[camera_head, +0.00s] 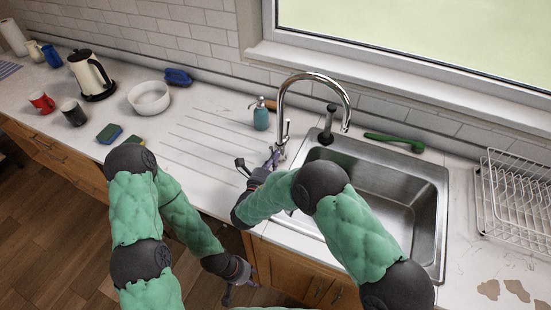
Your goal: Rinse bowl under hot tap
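A white bowl (149,101) stands upright on the counter at the left, with no gripper near it. No water stream shows. My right gripper (258,160) is close to the base of the tap, with its fingers spread apart and one finger beside the tap's stem. I cannot tell whether it touches the tap. My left gripper (240,296) hangs low in front of the cabinets, its fingers apart and nothing visible between them.
A kettle (90,74), a red mug (42,102), a dark mug (74,113) and sponges (109,133) stand left. A soap bottle (261,116) is beside the tap. A green brush (394,142) lies behind the sink; a wire rack (517,195) stands right. The grooved drainboard (200,130) is clear.

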